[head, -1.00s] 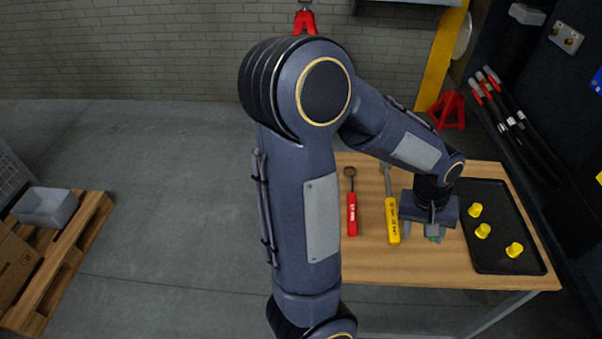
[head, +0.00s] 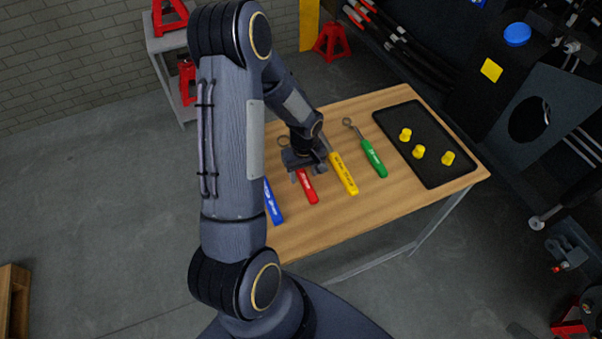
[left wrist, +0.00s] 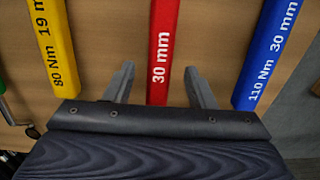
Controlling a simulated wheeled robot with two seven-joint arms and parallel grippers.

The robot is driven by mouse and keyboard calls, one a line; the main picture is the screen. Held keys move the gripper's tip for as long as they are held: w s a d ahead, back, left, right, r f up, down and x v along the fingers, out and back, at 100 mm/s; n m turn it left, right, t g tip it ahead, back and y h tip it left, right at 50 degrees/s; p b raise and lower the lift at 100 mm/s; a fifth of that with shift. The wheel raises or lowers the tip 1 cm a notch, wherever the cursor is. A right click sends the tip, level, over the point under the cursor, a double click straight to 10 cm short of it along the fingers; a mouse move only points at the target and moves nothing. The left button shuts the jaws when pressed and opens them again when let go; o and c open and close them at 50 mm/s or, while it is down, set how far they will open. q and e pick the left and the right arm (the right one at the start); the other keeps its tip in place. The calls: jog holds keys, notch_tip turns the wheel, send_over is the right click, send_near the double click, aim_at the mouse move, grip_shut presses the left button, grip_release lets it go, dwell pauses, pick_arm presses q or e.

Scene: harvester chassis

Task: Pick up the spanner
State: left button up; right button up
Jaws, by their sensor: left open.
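A red-handled spanner marked 30 mm (head: 307,187) lies on the wooden table, its ring head partly showing behind my gripper. In the left wrist view the red handle (left wrist: 160,40) runs between my two spread fingers. My left gripper (head: 309,172) is open above the red handle and holds nothing; its fingers also show in the left wrist view (left wrist: 159,80). I cannot tell its exact height above the handle. Beside it lie a blue-handled tool (head: 272,202), partly hidden by my arm, a yellow-handled tool (head: 343,173) and a green-handled tool with a ring head (head: 374,158). My right gripper is out of view.
A black tray (head: 443,177) with yellow caps (head: 418,152) lies at the table's right end. The wooden table (head: 395,198) is bare along its front. A dark machine (head: 525,75) stands beyond the table's right side. Red jack stands (head: 331,41) are behind it.

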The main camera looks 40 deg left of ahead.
pick_arm(q)
jog(key=shift+f, duration=0.65)
grip_shut()
jog(key=shift+r, duration=0.15)
